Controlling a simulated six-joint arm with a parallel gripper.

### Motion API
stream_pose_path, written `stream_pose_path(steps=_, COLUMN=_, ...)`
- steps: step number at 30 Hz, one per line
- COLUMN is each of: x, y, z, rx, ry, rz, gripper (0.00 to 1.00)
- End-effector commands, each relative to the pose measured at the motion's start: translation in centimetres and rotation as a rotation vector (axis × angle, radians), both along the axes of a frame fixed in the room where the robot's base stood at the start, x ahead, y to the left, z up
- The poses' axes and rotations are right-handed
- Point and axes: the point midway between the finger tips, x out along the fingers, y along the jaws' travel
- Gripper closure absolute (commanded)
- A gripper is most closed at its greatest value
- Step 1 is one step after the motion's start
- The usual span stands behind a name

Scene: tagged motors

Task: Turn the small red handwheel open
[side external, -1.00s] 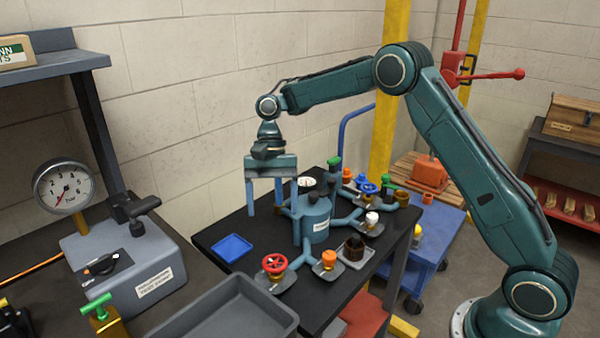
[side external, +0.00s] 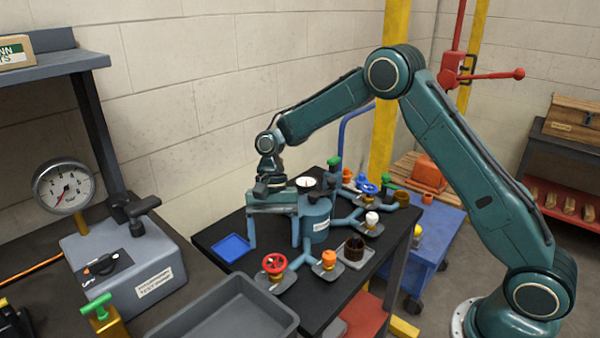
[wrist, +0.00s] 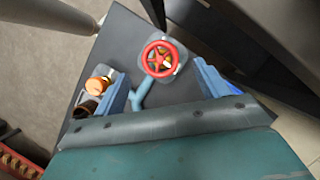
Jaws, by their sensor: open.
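The small red handwheel (side external: 274,264) sits on a brass valve on a grey pad at the front of the black table. It also shows in the wrist view (wrist: 158,58), near the top centre. My gripper (side external: 273,243) is open and empty, fingers pointing down, behind the handwheel in the side view. In the wrist view my gripper's two fingers (wrist: 161,82) stand apart on either side of the handwheel's pipe. The handwheel appears beyond the fingertips, and I see no contact with it.
The blue manifold tank (side external: 315,215) stands close to the right of my gripper. An orange-capped valve (side external: 328,260) is right of the handwheel. A blue tray (side external: 231,248) lies to the left, and a grey bin (side external: 235,315) is in front.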

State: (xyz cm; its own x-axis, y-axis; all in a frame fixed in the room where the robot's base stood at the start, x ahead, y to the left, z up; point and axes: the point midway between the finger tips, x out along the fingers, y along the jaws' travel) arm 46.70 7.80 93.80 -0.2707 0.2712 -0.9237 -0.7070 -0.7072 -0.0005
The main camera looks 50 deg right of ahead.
Motion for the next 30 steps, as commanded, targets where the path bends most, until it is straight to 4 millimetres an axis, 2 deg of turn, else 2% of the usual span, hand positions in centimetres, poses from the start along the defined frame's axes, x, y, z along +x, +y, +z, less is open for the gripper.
stream_pose_path(steps=6, x=-1.0, y=0.9, z=-3.1, rx=-0.001, ry=0.004, rz=0.002, gripper=0.26)
stream_pose_path(steps=12, x=-1.5, y=1.4, z=-5.0, rx=0.0, ry=0.003, rz=0.001, gripper=0.26)
stream_pose_path(steps=26, x=-1.7, y=1.7, z=-5.8, rx=-0.001, ry=-0.001, rz=0.0, gripper=0.26)
stream_pose_path(steps=30, x=-1.7, y=1.7, z=-5.8, rx=0.0, ry=0.0, rz=0.0, gripper=0.52)
